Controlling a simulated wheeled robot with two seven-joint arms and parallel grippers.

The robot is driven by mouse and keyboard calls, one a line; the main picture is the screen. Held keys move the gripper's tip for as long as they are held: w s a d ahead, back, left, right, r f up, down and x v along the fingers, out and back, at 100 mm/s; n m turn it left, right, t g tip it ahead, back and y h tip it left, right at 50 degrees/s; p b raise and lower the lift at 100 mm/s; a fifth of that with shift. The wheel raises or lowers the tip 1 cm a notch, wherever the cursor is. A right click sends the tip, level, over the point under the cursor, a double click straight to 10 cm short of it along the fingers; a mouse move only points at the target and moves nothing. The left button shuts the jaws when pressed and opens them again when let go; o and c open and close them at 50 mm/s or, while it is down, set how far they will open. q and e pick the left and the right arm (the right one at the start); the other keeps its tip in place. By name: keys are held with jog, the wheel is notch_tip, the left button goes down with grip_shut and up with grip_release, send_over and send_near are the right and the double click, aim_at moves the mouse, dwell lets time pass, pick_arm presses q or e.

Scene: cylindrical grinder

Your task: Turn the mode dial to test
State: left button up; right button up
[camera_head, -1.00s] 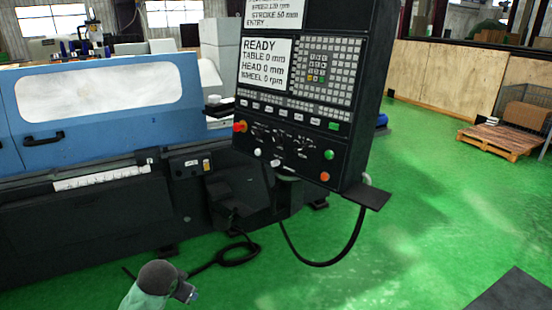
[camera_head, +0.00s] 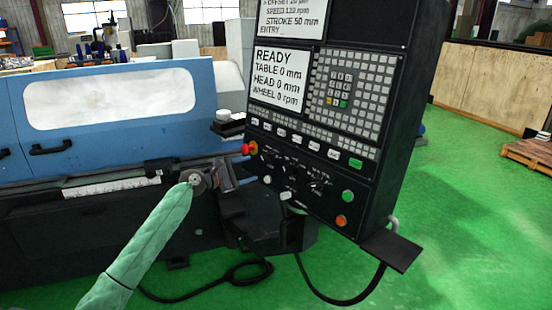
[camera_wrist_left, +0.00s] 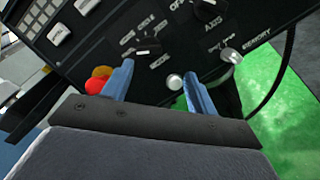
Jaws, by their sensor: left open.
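The mode dial (camera_wrist_left: 148,46) is a small black knob with a pale mark on the dark control panel (camera_head: 375,185). It sits beyond and slightly left of the middle between my fingertips in the left wrist view. I cannot read its printed positions surely. My left gripper (camera_head: 224,172) is at the panel's lower left edge in the head view, its fingers pointing at the panel. The left wrist view shows its two blue-grey fingers (camera_wrist_left: 158,72) spread apart with nothing held, apart from the dial. My right gripper is in neither view.
A red emergency button (camera_wrist_left: 96,86) lies just left of my left finger. A white button (camera_wrist_left: 174,82) shows between the fingers. The axis dial (camera_wrist_left: 208,12) is further right. A shelf (camera_head: 392,250) juts from the panel's lower corner, and a cable hangs below.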

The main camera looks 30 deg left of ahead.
aim_at(264, 160)
pick_arm(q)
jog(key=w+n+p, duration=0.1)
jog(key=w, duration=0.1)
jog(key=w+d+r+n+p, duration=0.1)
jog(key=w, duration=0.1)
jog(key=w+d+n+p, duration=0.1)
jog(key=w+n, duration=0.1)
jog(key=shift+w+d+r+t, duration=0.15)
jog(key=shift+r+t, duration=0.1)
jog(key=shift+t, duration=0.15)
jog(key=shift+w+d, duration=0.15)
jog(key=shift+w, duration=0.2)
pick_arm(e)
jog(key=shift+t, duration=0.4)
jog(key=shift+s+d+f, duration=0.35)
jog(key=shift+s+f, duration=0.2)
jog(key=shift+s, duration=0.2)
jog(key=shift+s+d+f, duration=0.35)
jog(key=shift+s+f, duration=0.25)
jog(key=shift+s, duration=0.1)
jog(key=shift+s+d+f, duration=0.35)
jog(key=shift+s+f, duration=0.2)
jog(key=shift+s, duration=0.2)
pick_arm(q)
jog(key=shift+f, duration=0.1)
jog(key=c, duration=1)
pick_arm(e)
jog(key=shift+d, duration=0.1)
